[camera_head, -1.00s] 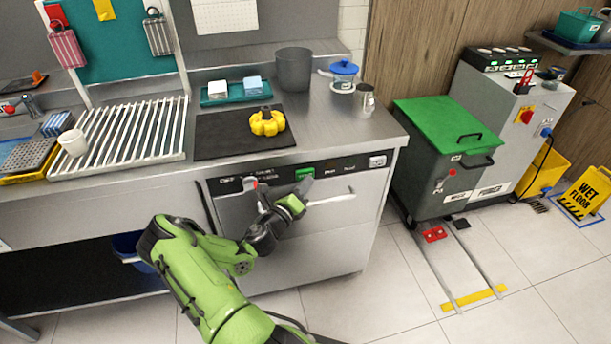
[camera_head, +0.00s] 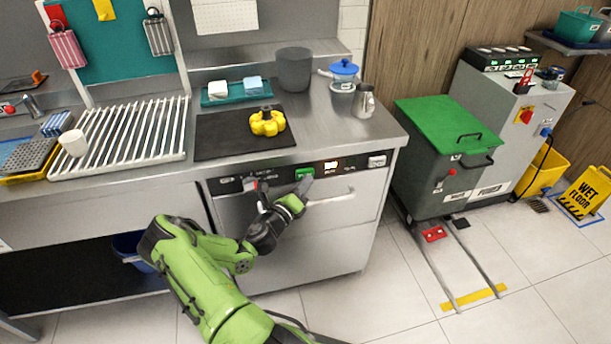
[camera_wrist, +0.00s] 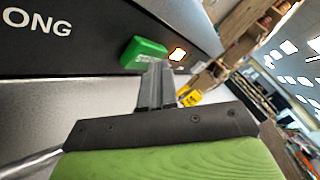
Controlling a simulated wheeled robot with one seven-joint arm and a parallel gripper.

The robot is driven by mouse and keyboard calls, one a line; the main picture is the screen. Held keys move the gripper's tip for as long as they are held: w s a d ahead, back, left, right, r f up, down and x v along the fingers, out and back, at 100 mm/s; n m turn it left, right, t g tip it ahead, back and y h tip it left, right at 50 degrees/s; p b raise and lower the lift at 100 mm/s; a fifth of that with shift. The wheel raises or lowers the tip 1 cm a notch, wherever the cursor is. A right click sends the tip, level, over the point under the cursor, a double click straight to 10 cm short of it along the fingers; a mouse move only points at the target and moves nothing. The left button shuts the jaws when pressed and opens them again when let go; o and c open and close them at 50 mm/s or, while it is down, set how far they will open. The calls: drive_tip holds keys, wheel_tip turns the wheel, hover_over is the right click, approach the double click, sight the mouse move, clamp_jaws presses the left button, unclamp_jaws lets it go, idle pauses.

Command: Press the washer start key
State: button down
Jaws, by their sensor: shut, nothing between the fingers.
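The washer (camera_head: 330,215) is a steel front under the counter with a black control strip. Its green start key (camera_head: 304,174) is on that strip, right of a red-marked control. In the wrist view the key (camera_wrist: 143,53) is a green block standing out from the panel. My gripper (camera_head: 307,187) is shut and empty, just below the key. In the wrist view my fingertips (camera_wrist: 157,68) overlap the key's lower right edge; I cannot tell whether they touch it. A small lamp (camera_head: 331,165) right of the key glows warm white, also in the wrist view (camera_wrist: 177,54).
A bar handle (camera_head: 335,198) crosses the washer front below the strip. The counter above holds a black mat (camera_head: 215,140) with a yellow item (camera_head: 267,122), and a steel jug (camera_head: 364,101). A green-lidded bin (camera_head: 440,125) stands to the right.

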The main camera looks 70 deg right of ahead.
drive_tip(key=shift+s+a, duration=0.35)
drive_tip(key=shift+a, duration=0.25)
drive_tip(key=s+a, duration=0.1)
drive_tip(key=a, duration=0.2)
drive_tip(key=s+a+p, duration=0.1)
drive_tip(key=shift+s+a, duration=0.2)
drive_tip(key=shift+s, duration=0.1)
idle(0.8)
